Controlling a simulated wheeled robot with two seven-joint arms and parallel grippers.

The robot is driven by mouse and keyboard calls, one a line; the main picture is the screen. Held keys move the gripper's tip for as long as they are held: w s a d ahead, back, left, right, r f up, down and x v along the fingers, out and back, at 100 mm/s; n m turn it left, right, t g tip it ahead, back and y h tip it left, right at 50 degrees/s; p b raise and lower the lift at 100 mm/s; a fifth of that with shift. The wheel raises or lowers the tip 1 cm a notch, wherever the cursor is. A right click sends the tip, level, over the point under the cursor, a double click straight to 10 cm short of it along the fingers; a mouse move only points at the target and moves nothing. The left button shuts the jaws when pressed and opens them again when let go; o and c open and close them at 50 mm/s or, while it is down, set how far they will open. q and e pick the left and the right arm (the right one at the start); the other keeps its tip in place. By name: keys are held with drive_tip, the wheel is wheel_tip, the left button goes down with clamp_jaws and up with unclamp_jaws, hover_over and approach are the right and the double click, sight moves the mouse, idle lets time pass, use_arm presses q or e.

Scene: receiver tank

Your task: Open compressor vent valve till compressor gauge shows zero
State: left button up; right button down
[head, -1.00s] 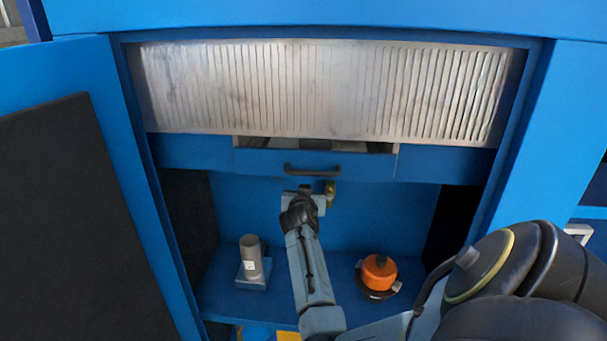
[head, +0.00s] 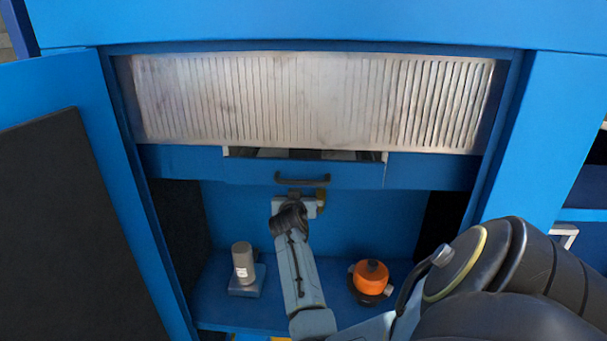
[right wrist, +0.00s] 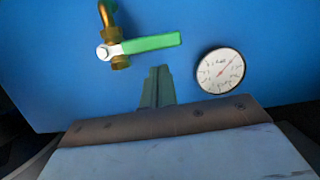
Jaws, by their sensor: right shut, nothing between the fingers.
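The vent valve, a brass body with a green lever handle (right wrist: 150,45), is on the blue back wall in the right wrist view. The lever lies nearly level, pointing right from its pivot. The round white gauge (right wrist: 220,71) is to its right, with a red needle slanting from lower left to upper right; its numbers are too small to read. My right gripper (right wrist: 157,72) is shut and empty, its fingertips just below the lever with no clear contact. In the head view my right gripper (head: 295,196) largely hides the valve; only some brass (head: 321,204) shows. My left gripper is not in view.
Above the valve is a blue drawer with a dark handle (head: 302,180), under a ribbed metal panel (head: 310,100). A grey cylinder (head: 243,262) and an orange-topped part (head: 371,276) stand on the shelf. An open cabinet door (head: 60,200) is at the left.

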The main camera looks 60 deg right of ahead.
drive_tip(key=r+p+v, duration=0.1)
drive_tip(key=r+v, duration=0.1)
drive_tip(key=v, duration=0.8)
drive_tip(key=shift+r+p, duration=0.2)
drive_tip(key=shift+p, duration=0.2)
drive_tip(key=shift+s, duration=0.1)
